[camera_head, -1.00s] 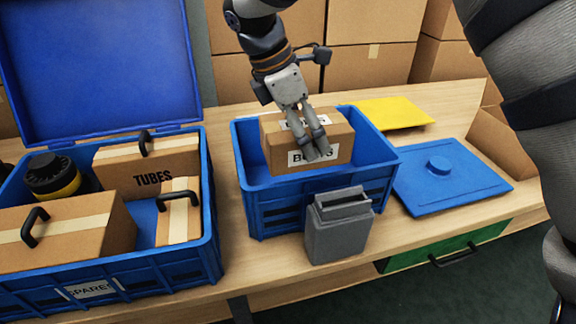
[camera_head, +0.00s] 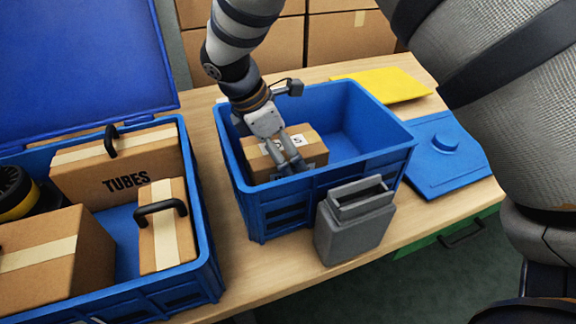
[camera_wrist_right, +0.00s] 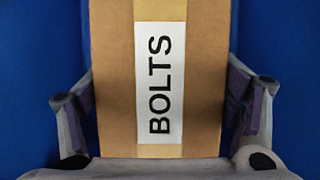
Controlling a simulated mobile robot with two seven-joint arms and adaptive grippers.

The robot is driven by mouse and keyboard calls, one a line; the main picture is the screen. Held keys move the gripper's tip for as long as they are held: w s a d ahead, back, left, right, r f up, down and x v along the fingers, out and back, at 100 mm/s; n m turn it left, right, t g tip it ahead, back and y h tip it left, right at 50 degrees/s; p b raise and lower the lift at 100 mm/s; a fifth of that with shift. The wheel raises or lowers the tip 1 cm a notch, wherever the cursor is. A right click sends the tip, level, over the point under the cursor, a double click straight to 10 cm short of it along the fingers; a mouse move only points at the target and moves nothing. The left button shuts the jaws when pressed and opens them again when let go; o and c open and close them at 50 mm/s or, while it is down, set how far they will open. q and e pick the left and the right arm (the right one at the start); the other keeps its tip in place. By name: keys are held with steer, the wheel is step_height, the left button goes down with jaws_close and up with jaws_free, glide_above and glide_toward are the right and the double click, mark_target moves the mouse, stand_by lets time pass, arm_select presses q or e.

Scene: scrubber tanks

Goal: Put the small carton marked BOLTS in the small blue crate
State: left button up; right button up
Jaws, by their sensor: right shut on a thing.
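The small brown carton marked BOLTS (camera_head: 260,165) is inside the left part of the small blue crate (camera_head: 398,155), with most of it below the rim. I cannot tell whether it touches the crate floor. My right gripper (camera_head: 289,165) is shut on it from above, with a finger on each side. In the right wrist view the carton (camera_wrist_right: 207,80) fills the space between the fingers of my right gripper (camera_wrist_right: 160,110), its BOLTS label facing the camera. Blue crate wall shows on both sides. My left gripper is not in view.
A grey bin (camera_head: 355,222) stands against the crate's front. A blue lid (camera_head: 445,165) and a yellow sheet (camera_head: 382,85) lie to the right. A large open blue crate (camera_head: 205,235) with a TUBES carton (camera_head: 125,165) stands left. The crate's right half is empty.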

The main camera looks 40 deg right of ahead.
step_height(320, 180, down, 4)
steer(key=shift+f, duration=0.1)
steer(key=o, duration=1.2)
steer(key=shift+o, duration=0.2)
steer(key=v, duration=1.2)
steer(key=shift+a, duration=0.1)
steer(key=shift+w, duration=0.1)
